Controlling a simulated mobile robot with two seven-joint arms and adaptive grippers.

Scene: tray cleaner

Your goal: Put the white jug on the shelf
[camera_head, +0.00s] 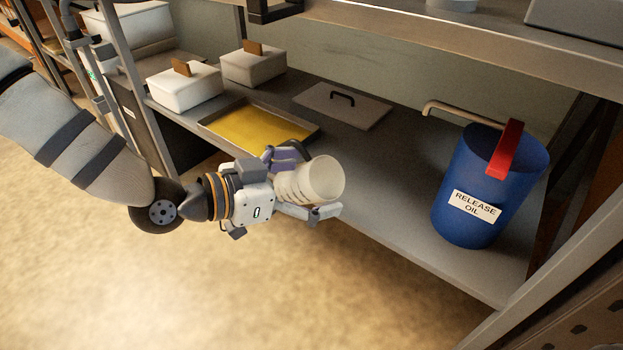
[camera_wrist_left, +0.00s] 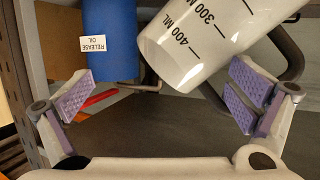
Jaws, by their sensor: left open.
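The white jug (camera_head: 322,178) is at the front edge of the shelf (camera_head: 400,228) in the head view, its round end facing up and right. In the left wrist view the jug (camera_wrist_left: 195,45) shows black volume marks and sits tilted at top right, closer to the right finger. My left gripper (camera_head: 303,184) is open around the jug's near side in the head view. Its purple pads stand wide apart in the left wrist view (camera_wrist_left: 160,97), with no clear contact on the jug. What supports the jug is hidden. My right gripper is not in view.
A blue release oil container (camera_head: 490,190) with a red handle stands at the right of the shelf. A yellow-bottomed tray (camera_head: 210,121), white lidded boxes (camera_head: 185,92) and a grey lid (camera_head: 343,106) lie left and behind. An upper shelf (camera_head: 430,30) hangs above. The shelf's middle is bare.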

